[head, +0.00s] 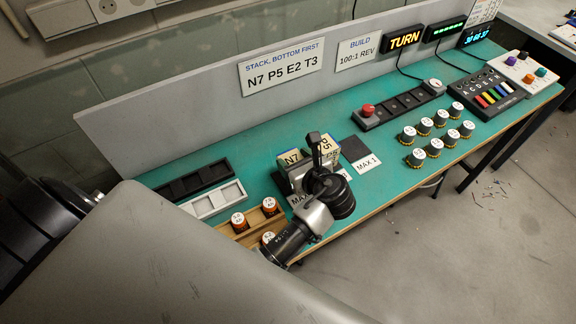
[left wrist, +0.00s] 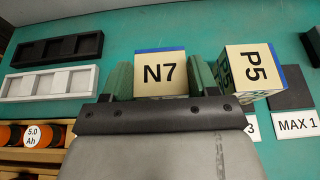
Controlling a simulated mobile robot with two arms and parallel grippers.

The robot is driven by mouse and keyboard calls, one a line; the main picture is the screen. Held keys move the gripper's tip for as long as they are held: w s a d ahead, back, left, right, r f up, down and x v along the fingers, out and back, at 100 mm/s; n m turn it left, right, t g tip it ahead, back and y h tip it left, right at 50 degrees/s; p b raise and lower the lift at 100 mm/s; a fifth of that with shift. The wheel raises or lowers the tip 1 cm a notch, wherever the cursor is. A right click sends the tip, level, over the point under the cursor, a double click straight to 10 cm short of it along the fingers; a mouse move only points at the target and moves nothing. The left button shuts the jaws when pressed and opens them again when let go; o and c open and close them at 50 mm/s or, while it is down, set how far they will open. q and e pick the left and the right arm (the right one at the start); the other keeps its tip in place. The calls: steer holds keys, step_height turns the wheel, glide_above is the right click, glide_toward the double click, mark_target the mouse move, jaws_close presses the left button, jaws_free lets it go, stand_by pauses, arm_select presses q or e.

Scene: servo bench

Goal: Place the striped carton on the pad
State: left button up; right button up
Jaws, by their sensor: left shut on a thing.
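A cream block marked N7 (head: 290,157) with a blue edge is between the fingers of my left gripper (head: 302,172). In the left wrist view the green fingers of my left gripper (left wrist: 160,80) flank the N7 block (left wrist: 160,73), shut on it. A cream block marked P5 (left wrist: 253,72), also blue-edged, stands just right of it, turned at an angle, and shows in the head view (head: 328,148). A dark square pad (head: 354,148) lies right of P5 behind a MAX 1 label (head: 368,163). Another label is partly hidden by my gripper. I see no carton that is plainly striped.
A black tray (head: 193,180) and a white tray (head: 213,200) lie to the left. A wooden rack (head: 240,236) holds orange cylinders near the front edge. Several round-topped cylinders (head: 441,119) stand to the right. A black panel with a red button (head: 368,111) is behind them.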

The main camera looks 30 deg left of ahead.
arm_select(q)
step_height(320, 180, down, 2)
steer(key=shift+f, duration=0.1)
step_height(320, 180, down, 3)
steer(key=shift+f, duration=0.5)
steer(key=o, duration=0.9)
steer(key=shift+o, duration=0.2)
arm_select(e)
steer(key=shift+s+a, duration=0.25)
steer(key=shift+a, duration=0.05)
steer(key=shift+d, duration=0.15)
